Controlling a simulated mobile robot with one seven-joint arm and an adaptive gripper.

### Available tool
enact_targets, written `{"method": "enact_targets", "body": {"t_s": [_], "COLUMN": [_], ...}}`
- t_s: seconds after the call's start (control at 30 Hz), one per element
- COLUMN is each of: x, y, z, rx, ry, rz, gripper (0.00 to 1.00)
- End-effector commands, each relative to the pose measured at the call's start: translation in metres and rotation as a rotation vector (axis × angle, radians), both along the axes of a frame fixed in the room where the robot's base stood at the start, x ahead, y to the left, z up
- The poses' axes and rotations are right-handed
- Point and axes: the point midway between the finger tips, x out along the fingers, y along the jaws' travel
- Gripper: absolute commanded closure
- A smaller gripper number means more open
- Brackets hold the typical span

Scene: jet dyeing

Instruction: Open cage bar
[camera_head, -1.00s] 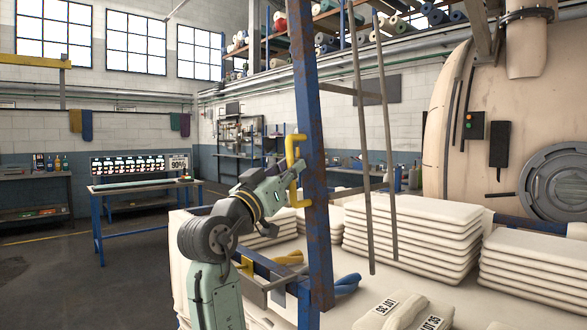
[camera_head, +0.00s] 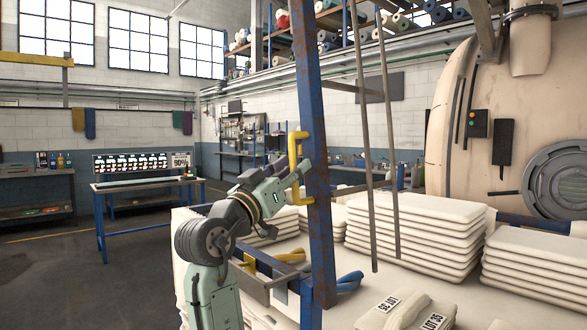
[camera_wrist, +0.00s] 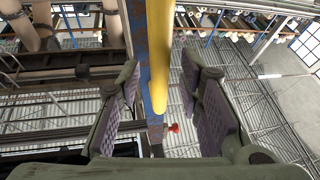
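The cage bar is an upright blue, rust-marked post (camera_head: 316,120) with a yellow D-shaped handle (camera_head: 293,148) on its left side. My gripper (camera_head: 298,182) is at the lower part of this handle in the head view. In the wrist view my gripper (camera_wrist: 166,105) is open, with one padded finger on each side. The yellow handle (camera_wrist: 160,70) lies between the fingers, with gaps visible on both sides. The blue post (camera_wrist: 137,30) runs close behind it. The handle's contact with the inner gripper is hidden.
Stacks of folded white fabric (camera_head: 420,230) lie on the pale surface behind the bar. Thin grey rods (camera_head: 364,150) hang right of it. A round vessel (camera_head: 470,130) stands at right.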

Motion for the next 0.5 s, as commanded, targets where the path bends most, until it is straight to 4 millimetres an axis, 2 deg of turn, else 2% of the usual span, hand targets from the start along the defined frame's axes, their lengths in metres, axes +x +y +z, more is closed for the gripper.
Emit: {"method": "enact_targets", "body": {"t_s": [0.3,0.5], "x": [-0.052,-0.077], "y": [0.034,0.049], "z": [-0.025,-0.036], "rx": [0.0,0.0], "ry": [0.001,0.001], "rz": [0.005,0.004], "gripper": [0.67,0.67]}}
